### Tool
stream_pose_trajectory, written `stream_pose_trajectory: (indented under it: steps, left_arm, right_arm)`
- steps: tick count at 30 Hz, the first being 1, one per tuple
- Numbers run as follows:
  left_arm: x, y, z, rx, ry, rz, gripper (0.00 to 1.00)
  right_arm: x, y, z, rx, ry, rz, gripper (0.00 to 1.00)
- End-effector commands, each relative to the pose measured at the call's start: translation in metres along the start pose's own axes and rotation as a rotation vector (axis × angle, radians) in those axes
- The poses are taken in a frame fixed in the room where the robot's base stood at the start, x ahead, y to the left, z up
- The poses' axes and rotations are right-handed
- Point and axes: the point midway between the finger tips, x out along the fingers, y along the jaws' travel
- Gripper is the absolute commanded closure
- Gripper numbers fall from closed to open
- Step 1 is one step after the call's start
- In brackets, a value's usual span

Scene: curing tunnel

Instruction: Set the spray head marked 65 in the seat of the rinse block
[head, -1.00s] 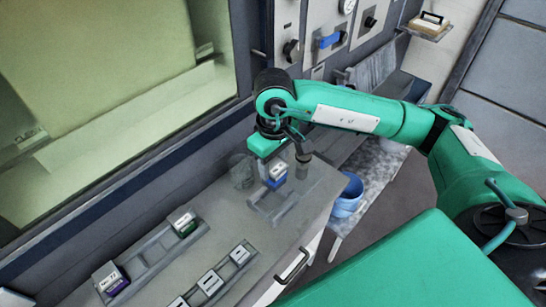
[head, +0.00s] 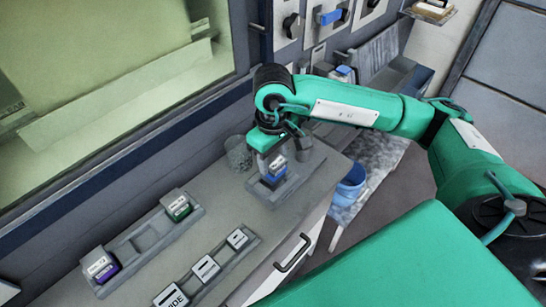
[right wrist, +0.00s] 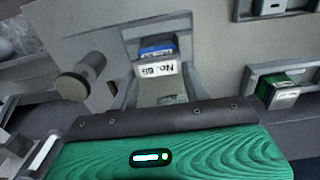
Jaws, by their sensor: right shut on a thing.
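The spray head (head: 277,171), blue with a white label, is between the fingers of my right gripper (head: 273,160), which is shut on it. In the right wrist view the spray head (right wrist: 158,58) shows its label upside down, reading No. 65. The grey rinse block (head: 262,189) stands on the counter directly under it. The spray head's lower end is at the block's top; I cannot tell whether it is fully down in the seat, as the fingers and block hide it. My left gripper is not in view.
A grey rack (head: 142,239) holds a green-based head (head: 177,207) and a purple-based head (head: 101,265), with an empty place between. A strip of white label plates (head: 206,268) lies in front. A clear beaker (head: 238,153) stands close left of my gripper. A blue bucket (head: 350,184) is off the counter's right.

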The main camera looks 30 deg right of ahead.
Motion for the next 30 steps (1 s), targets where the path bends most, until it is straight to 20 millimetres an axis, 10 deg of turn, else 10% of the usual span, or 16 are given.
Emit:
stream_pose_trajectory:
  steps: [30]
  left_arm:
    - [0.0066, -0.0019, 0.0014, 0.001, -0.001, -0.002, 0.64]
  right_arm:
    - [0.0042, 0.0001, -0.0002, 0.0, 0.001, 0.0, 0.8]
